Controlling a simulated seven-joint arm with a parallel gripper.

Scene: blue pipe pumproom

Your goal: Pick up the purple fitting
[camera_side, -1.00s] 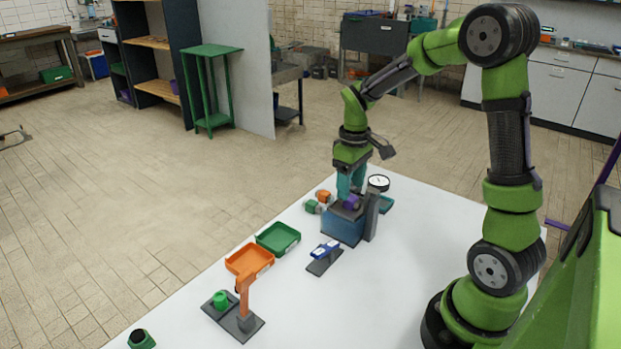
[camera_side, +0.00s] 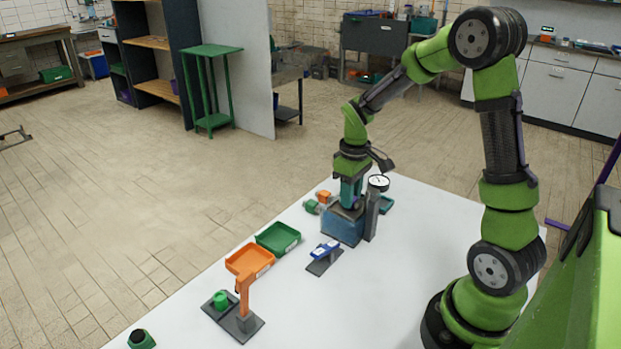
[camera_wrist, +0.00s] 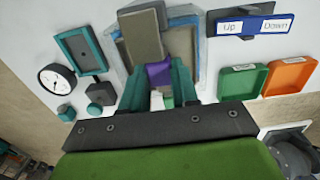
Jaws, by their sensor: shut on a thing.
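The purple fitting (camera_wrist: 159,74) shows in the wrist view between the two teal fingers of my gripper (camera_wrist: 159,86). My gripper is shut on it. In the side view my gripper (camera_side: 351,198) points down at the top of the blue box-like stand (camera_side: 342,229). Only a small part of the purple fitting shows there, mostly hidden by the fingers. I cannot tell whether the fitting still touches the stand.
A grey upright plate (camera_side: 371,214) and a round gauge (camera_side: 378,183) stand close to the right. A green tray (camera_side: 292,247), an orange tray (camera_side: 235,267) and a blue-labelled switch (camera_side: 324,251) lie nearer. Orange (camera_side: 323,196) and green (camera_side: 312,207) fittings lie left of the stand.

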